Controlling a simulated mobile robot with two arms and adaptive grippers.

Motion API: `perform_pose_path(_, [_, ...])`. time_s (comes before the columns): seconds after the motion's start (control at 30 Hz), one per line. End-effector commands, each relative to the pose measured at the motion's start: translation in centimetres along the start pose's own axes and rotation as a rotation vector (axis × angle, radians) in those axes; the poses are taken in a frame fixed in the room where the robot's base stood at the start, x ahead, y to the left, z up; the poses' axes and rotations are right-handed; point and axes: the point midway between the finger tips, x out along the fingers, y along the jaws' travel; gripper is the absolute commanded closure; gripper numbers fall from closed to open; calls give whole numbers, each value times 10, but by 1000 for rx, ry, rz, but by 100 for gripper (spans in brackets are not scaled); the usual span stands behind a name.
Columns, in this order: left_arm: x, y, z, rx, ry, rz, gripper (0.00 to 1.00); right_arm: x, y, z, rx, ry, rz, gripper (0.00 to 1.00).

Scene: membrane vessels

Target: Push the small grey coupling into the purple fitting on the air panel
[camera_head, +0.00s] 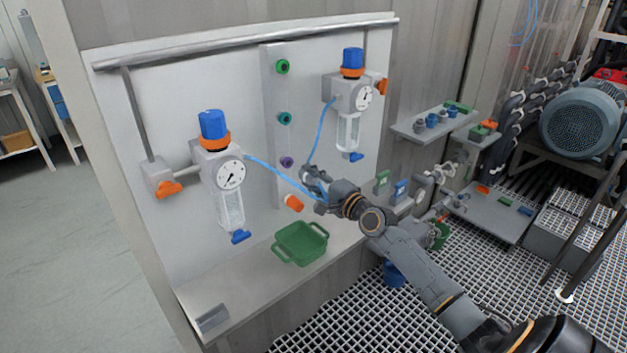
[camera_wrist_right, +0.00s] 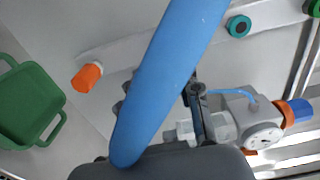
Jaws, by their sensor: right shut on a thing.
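The purple fitting (camera_head: 287,162) is the lowest of three round fittings on the upright strip of the air panel (camera_head: 268,110). My right gripper (camera_head: 309,174) is just right of it, apart from it in the picture. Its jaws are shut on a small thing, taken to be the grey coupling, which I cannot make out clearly. A blue hose (camera_head: 280,176) runs from the left regulator to this gripper. In the right wrist view a blue hose (camera_wrist_right: 172,75) crosses the middle and hides much of the jaws; the purple fitting does not show there. My left gripper is not in view.
A green fitting (camera_head: 283,67) and a teal one (camera_head: 285,118) sit above. An orange-capped part (camera_head: 293,203) sticks out below. A green bin (camera_head: 300,243) stands on the ledge. The right regulator (camera_head: 350,95) hangs above my gripper, with its own blue hose (camera_head: 321,130).

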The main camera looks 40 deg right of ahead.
Motion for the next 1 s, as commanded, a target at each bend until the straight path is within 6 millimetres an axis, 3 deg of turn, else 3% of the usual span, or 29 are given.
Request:
perform_pose_path(0.5, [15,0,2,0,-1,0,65,44,1,0,1,0,-1,100])
perform_pose_path(1.0, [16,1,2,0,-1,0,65,51,0,0,0,0,1,100])
